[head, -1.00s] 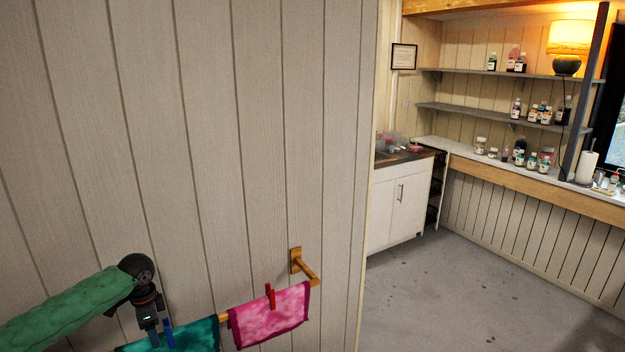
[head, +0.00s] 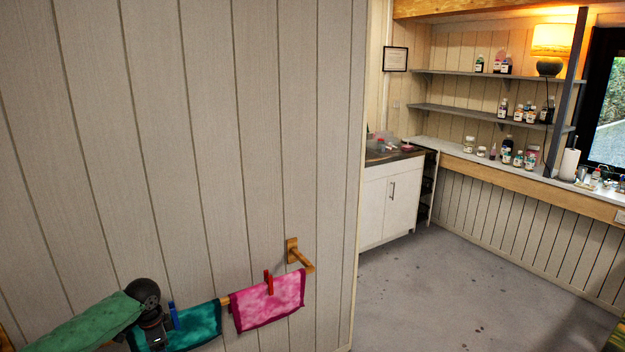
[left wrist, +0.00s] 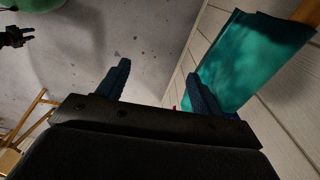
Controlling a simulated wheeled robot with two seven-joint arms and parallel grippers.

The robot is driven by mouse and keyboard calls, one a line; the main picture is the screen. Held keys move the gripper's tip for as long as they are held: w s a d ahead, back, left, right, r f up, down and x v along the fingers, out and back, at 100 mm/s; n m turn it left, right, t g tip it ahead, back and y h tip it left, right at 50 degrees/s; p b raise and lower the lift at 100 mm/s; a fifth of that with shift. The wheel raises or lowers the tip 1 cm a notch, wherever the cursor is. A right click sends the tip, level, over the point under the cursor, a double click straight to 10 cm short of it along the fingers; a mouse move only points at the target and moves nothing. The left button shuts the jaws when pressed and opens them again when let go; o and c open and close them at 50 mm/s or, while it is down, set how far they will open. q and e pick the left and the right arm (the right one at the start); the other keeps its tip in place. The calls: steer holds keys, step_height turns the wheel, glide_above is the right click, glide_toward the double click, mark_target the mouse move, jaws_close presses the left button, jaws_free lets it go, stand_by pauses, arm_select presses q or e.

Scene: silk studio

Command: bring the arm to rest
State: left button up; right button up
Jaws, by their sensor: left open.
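My left arm, in a green sleeve, comes in at the lower left of the head view. The teal cloth (left wrist: 245,60) hangs beyond the right finger; I cannot tell the exact gap. A small dark gripper-like shape (left wrist: 15,37), probably my right gripper, is at the upper left; its jaws are unclear.
A white cabinet (head: 388,205) and bottle shelves stand beyond. Grey floor (head: 450,290) is open at the right.

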arm_select(q)
steer(key=s+d+f+n+t, duration=0.15)
steer(key=s+d+f, duration=0.3)
steer(key=f, duration=0.65)
steer(key=s+d+f+n+h, duration=0.15)
steer(key=s+d+f, duration=0.3)
steer(key=f, duration=0.75)
steer(key=s+d+f+n+t+y, duration=0.1)
steer(key=s+d+f+n, duration=0.3)
steer(key=f, duration=0.7)
steer(key=s+d+f, duration=0.3)
steer(key=s+f, duration=0.4)
steer(key=s, duration=0.3)
steer(key=s+d+f+n+b, duration=0.1)
steer(key=s+d+f, duration=0.2)
steer(key=s+f, duration=0.4)
steer(key=s+d+f+n+g, duration=0.1)
steer(key=s+d+f, duration=0.2)
steer(key=s+f, duration=0.5)
steer(key=s, duration=0.7)
arm_select(e)
steer(key=r, duration=0.1)
steer(key=a+r, duration=0.1)
steer(key=r, duration=0.1)
arm_select(q)
steer(key=shift+f, duration=0.1)
arm_select(e)
steer(key=shift+a, duration=0.15)
